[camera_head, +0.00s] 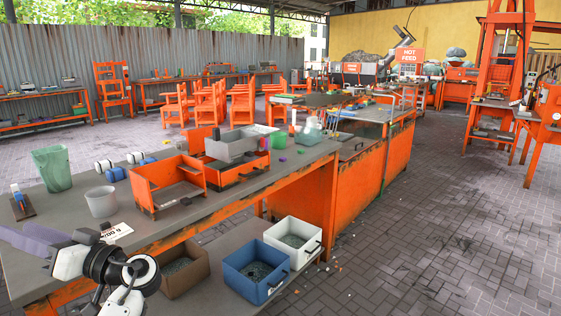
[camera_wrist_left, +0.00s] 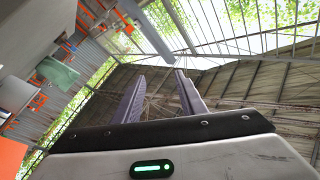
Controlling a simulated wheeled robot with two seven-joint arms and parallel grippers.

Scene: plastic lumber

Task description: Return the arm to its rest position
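My left arm comes up from the bottom left corner of the head view, with white and black joints. Its gripper (camera_head: 32,240) has grey-purple fingers pointing left, over the near left end of the workbench (camera_head: 230,190). In the left wrist view the two fingers of the left gripper (camera_wrist_left: 158,85) stand apart with nothing between them. That view is tilted, with the roof beyond the fingertips. My right gripper is in neither view.
On the bench near the arm are a green bin (camera_head: 52,168), a grey cup (camera_head: 101,202) and an orange box (camera_head: 168,184). A brown box (camera_head: 184,278), a blue box (camera_head: 255,275) and a white box (camera_head: 293,240) stand on a lower shelf. The paved floor at right is clear.

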